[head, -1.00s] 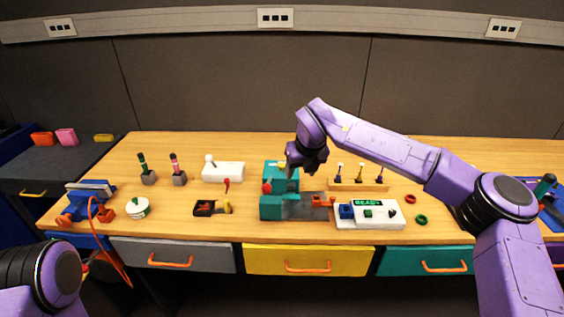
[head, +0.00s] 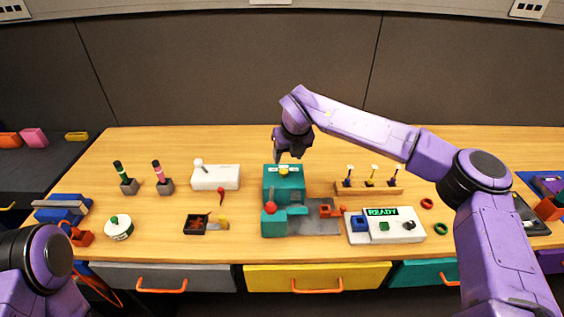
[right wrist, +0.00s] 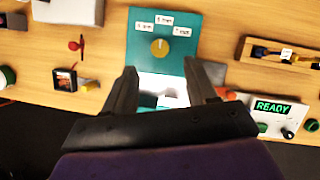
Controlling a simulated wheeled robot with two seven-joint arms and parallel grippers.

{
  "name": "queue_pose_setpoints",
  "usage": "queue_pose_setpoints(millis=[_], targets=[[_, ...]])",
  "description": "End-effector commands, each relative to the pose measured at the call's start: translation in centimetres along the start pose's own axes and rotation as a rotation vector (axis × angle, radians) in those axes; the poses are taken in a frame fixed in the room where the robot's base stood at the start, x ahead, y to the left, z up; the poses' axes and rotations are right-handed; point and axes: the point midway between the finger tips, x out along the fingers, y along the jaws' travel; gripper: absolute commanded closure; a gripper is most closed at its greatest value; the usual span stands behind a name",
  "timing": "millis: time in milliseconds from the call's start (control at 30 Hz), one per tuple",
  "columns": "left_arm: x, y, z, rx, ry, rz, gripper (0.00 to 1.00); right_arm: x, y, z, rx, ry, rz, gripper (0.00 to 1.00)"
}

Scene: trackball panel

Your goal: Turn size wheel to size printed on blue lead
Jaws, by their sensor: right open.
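The size wheel (right wrist: 160,48) is a yellow knob on the sloped top of a teal machine (right wrist: 135,50); it also shows in the head view (head: 283,170). Small white mm labels (right wrist: 164,20) arc above it, and a small dark mark on the wheel points roughly to the top one. My right gripper (head: 289,157) is open and empty above the back of the machine; in the right wrist view its fingers (right wrist: 160,70) flank the wheel, apart from it. The blue lead (head: 349,177) stands leftmost in a wooden rack; its white tag (right wrist: 286,54) is too small to read. My left gripper is out of view.
A white panel (head: 410,233) with a lit READY display (head: 382,211) stands right of the machine. A white box with a lever (head: 217,178) and a dark tray (head: 196,224) are left of it. Green and red rings (head: 441,228) lie at the right. The table behind the machine is clear.

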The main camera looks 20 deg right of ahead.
Motion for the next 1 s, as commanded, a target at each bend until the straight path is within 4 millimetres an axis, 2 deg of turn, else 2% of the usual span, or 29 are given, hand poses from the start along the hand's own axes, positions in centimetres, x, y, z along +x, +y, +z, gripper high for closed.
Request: queue_pose_setpoints(millis=[200, 333, 500, 700, 733, 800, 900, 1000], targets=[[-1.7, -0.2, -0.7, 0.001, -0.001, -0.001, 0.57, 5.1, 0.1, 0.2, 0.001, 0.008, 0.000, 0.43], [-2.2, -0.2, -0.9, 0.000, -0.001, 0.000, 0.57, 7.3, 0.0, 0.2, 0.002, 0.006, 0.000, 0.43], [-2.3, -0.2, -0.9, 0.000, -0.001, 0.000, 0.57, 8.5, 0.0, 0.2, 0.001, 0.003, 0.001, 0.43], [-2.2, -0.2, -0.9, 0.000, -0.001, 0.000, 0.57, 8.6, 0.0, 0.2, 0.001, 0.002, 0.000, 0.43], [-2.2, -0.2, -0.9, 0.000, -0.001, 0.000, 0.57, 8.6, 0.0, 0.2, 0.001, 0.002, 0.000, 0.50], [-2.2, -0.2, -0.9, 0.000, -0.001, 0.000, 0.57, 8.6, 0.0, 0.2, 0.001, 0.002, 0.000, 0.73], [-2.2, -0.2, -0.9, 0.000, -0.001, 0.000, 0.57, 8.6, 0.0, 0.2, 0.001, 0.002, 0.000, 0.99], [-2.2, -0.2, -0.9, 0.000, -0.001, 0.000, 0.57, 8.6, -0.1, 0.2, 0.001, 0.002, 0.000, 0.99]])
